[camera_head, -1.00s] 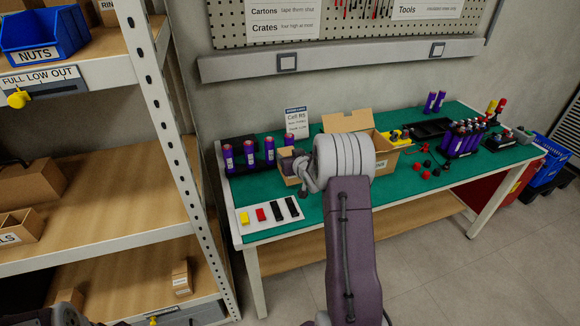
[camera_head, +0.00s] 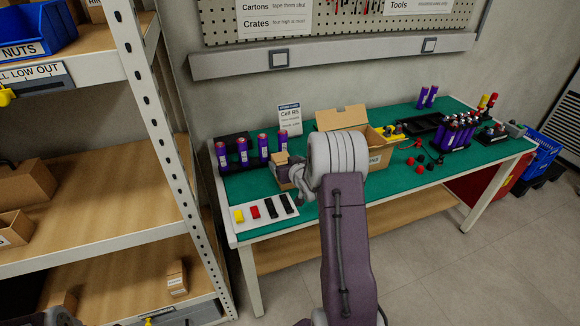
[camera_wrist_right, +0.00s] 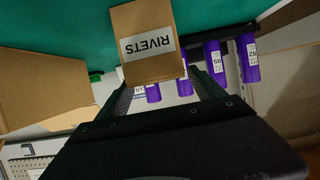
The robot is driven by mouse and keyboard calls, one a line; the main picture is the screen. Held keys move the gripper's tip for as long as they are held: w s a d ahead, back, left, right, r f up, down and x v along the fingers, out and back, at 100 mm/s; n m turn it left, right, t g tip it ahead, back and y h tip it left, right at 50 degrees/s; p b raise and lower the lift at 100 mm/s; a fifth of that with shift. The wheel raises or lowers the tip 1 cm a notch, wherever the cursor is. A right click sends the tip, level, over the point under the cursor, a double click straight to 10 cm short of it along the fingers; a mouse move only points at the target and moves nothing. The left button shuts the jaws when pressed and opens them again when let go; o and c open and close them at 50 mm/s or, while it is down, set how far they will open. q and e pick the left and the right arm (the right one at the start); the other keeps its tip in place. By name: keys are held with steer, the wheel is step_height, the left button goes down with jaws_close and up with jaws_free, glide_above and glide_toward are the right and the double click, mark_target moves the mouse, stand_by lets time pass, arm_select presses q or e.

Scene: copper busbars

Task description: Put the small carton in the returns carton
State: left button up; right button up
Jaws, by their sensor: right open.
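The small carton, brown with a RIVETS label, stands on the green bench mat; it shows in the head view (camera_head: 282,178), partly hidden by my right wrist, and in the wrist view (camera_wrist_right: 150,42). My right gripper (camera_head: 295,172) is at the small carton. In the wrist view its open fingers (camera_wrist_right: 160,82) lie to either side of the carton's near end, with gaps visible. The returns carton (camera_head: 376,158) is the larger open box just right of my wrist, flaps up, its label partly covered. It fills the left of the wrist view (camera_wrist_right: 45,85). My left gripper does not show.
Several purple cells (camera_head: 242,152) stand in a row behind and left of the small carton. A white board with coloured blocks (camera_head: 265,212) lies in front. Red and black caps (camera_head: 425,160) and a cell rack (camera_head: 458,135) are to the right. A shelf upright (camera_head: 160,120) stands left.

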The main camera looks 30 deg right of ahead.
steer(key=v, duration=1)
steer(key=s+a+f+g, duration=0.1)
steer(key=a, duration=0.1)
steer(key=s+a+f+g, duration=0.1)
steer(key=a+f, duration=0.1)
steer(key=a, duration=0.1)
steer(key=s+a+f+g+y+p, duration=0.1)
steer(key=a+g, duration=0.1)
steer(key=shift+s+a+f+n, duration=0.2)
steer(key=shift+s+a+n, duration=0.15)
steer(key=shift+a+n, duration=0.05)
steer(key=s+a+f+n+g+y, duration=0.1)
steer(key=s+a+g, duration=0.3)
steer(key=s+a, duration=0.2)
steer(key=s+a+f+g+y, duration=0.1)
steer(key=s+a+f+g, duration=0.1)
steer(key=s+a, duration=0.5)
steer(key=s+g, duration=0.1)
steer(key=s, duration=0.3)
steer(key=shift+s+a+f+n+g, duration=0.25)
steer(key=shift+a+n+g, duration=0.05)
steer(key=shift+n+g, duration=0.1)
step_height(320, 180, up, 15)
steer(key=p, duration=1.4)
steer(key=shift+f, duration=0.2)
steer(key=shift+o, duration=0.4)
steer(key=shift+f, duration=0.45)
